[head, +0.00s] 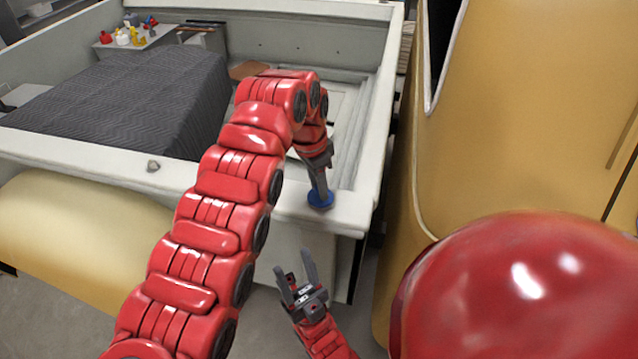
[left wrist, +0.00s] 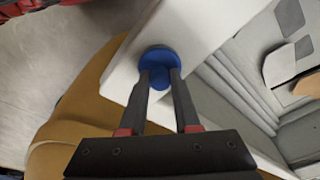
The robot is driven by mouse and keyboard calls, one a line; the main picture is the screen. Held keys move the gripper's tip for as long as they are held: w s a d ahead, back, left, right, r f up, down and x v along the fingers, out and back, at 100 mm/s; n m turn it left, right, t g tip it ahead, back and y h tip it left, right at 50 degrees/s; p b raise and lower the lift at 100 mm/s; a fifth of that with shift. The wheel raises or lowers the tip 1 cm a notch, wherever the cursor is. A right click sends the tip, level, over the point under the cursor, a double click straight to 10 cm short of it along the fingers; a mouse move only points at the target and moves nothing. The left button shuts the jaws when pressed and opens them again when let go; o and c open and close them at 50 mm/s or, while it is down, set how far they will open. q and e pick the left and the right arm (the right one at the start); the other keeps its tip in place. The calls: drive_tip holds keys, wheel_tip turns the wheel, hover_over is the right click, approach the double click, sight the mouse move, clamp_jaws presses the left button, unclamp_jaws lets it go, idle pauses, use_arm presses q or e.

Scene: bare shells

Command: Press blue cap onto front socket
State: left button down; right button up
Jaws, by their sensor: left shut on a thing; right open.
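The blue cap (head: 320,201) is at the near right corner of the pale truck-bed rail (head: 351,212). My left gripper (head: 318,188) points down and is shut on the cap. In the left wrist view both fingers close on the round blue cap (left wrist: 158,57), which lies against the white rail. No socket shows under the cap; the cap and fingers hide that spot, and I cannot tell how deep the cap sits. My right gripper (head: 296,267) is open and empty, low in front of the truck's end.
A small grey fitting (head: 153,165) sits on the rail to the left. A dark quilted cover (head: 130,100) fills the left of the bed. Small coloured items (head: 130,34) stand on a far surface. A large yellow body panel (head: 530,100) rises close on the right.

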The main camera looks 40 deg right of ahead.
use_arm(q)
drive_tip(key=c, duration=0.6)
unclamp_jaws()
drive_tip(key=shift+o, duration=0.4)
drive_tip(key=o, duration=0.4)
drive_tip(key=shift+o, duration=0.2)
drive_tip(key=shift+r, duration=0.1)
drive_tip(key=shift+r+p, duration=1.95)
drive_tip(key=shift+r, duration=0.5)
drive_tip(key=shift+r+p, duration=0.9)
drive_tip(key=shift+r, duration=0.1)
